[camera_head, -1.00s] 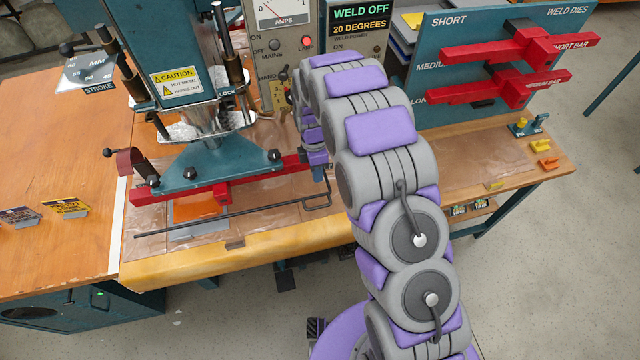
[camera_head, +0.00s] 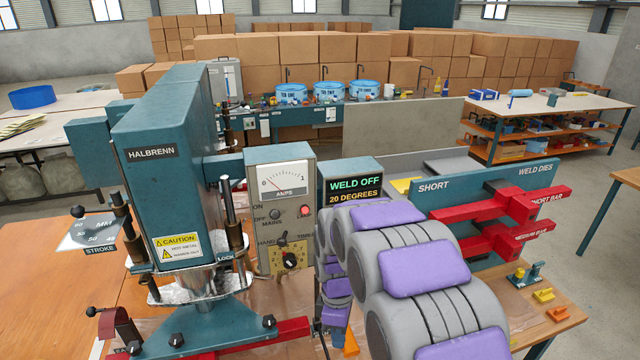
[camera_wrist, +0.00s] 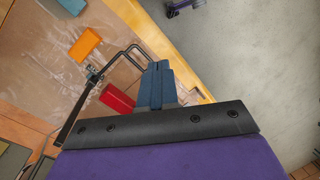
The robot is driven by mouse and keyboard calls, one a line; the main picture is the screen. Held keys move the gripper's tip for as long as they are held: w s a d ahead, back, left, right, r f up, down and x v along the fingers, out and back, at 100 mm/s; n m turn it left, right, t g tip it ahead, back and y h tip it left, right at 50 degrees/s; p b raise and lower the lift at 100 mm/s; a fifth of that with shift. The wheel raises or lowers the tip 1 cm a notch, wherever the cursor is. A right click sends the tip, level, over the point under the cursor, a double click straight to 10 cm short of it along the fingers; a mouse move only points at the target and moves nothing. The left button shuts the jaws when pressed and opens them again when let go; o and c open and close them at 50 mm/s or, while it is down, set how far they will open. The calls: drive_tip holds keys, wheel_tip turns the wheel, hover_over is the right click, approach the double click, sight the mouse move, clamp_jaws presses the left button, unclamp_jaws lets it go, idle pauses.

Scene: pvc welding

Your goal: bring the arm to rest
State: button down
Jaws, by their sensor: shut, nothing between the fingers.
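My gripper (camera_wrist: 160,67) shows in the wrist view as two dark blue fingers pressed together, shut and empty. It hangs over the yellow front edge of the bench (camera_wrist: 205,88), apart from a bent black rod (camera_wrist: 128,52) and a red bar end (camera_wrist: 117,98). The fingers themselves are hidden or cut off there.
The control box (camera_head: 283,215) and display reading "WELD OFF, 20 DEGREES" (camera_head: 353,190) stand close behind my arm. The die rack (camera_head: 455,200) with red bars (camera_head: 510,205) is to its right. An orange block (camera_wrist: 85,45) lies on the bench.

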drive_tip(key=s+d+r+m+b, duration=0.1)
drive_tip(key=s+d+r+m, duration=0.25)
drive_tip(key=s, duration=0.25)
drive_tip(key=s+d+r+m, duration=0.3)
drive_tip(key=s+r+m, duration=0.15)
drive_tip(key=s, duration=0.25)
drive_tip(key=s+d+m, duration=0.1)
drive_tip(key=s+m, duration=0.2)
drive_tip(key=s, duration=0.5)
drive_tip(key=s+d+r+m+b, duration=0.1)
drive_tip(key=s+m, duration=0.3)
drive_tip(key=s, duration=0.4)
drive_tip(key=shift+s+d, duration=0.3)
drive_tip(key=shift+d, duration=0.5)
